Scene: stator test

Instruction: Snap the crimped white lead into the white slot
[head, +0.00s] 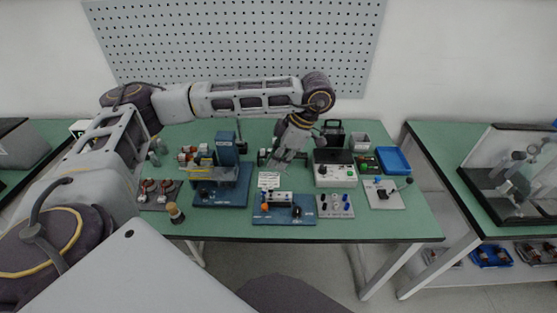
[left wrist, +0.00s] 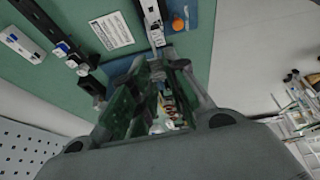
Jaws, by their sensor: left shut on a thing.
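My left gripper (head: 280,163) reaches down from the arm over the middle of the green table, just behind the blue board (head: 284,218) with the terminal block (head: 279,197). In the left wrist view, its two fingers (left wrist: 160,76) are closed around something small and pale. I cannot make out whether this is the crimped white lead. The block's strip (left wrist: 152,20) lies just beyond the fingertips there, with an orange knob (left wrist: 178,24) beside it. I cannot tell the white slot apart from its neighbours. My right gripper is not in view.
A white label card (head: 268,180) lies behind the board. A blue press fixture (head: 222,190) stands left; a switch box (head: 335,205) and white meter (head: 335,175) stand right. A black rack (left wrist: 60,38) shows in the left wrist view.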

